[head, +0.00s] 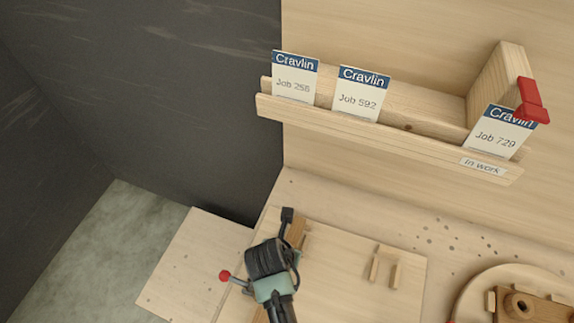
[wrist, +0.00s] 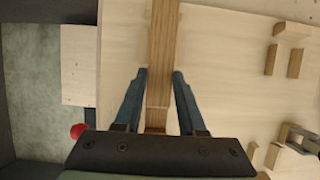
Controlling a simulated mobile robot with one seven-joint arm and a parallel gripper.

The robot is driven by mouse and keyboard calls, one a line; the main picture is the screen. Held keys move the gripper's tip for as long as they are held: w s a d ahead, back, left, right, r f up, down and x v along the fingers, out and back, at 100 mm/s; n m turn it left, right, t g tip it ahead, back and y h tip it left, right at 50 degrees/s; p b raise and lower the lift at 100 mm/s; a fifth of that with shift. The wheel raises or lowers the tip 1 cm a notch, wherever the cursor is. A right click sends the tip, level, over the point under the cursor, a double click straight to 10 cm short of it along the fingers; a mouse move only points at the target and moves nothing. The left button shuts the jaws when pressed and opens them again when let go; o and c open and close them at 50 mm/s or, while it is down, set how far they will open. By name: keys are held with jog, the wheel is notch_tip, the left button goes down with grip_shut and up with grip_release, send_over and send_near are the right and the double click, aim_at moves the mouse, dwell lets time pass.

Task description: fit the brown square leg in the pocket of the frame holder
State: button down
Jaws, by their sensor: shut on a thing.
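The brown square leg (wrist: 163,45) is a long straight wooden bar running up the wrist view between my two fingers. My gripper (wrist: 161,76) is shut on it, one dark blue finger on each side. In the head view the leg (head: 298,233) shows beside my gripper (head: 289,222), above the pale board; the wrist hides part of it. I cannot tell whether the leg touches the board. I cannot tell for sure which thing is the frame holder. A wooden assembly with a round hole (head: 520,304) stands on a round base at the lower right, partly cut off.
Small upright wooden blocks (head: 383,270) stand on the pale board (head: 345,243), right of my gripper. A red-knobbed lever (head: 225,276) is on the left. A card rack (head: 400,138) is fixed to the back wall. The board between gripper and blocks is clear.

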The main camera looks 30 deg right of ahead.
jog(key=shift+f+b, duration=1.3)
jog(key=shift+b, duration=0.05)
jog(key=shift+w+f+b, duration=0.1)
jog(key=shift+f+b, duration=0.45)
jog(key=shift+f, duration=0.45)
jog(key=shift+f, duration=0.25)
jog(key=shift+c, duration=2.1)
grip_release()
jog(key=v, duration=1.3)
jog(key=shift+b, duration=0.35)
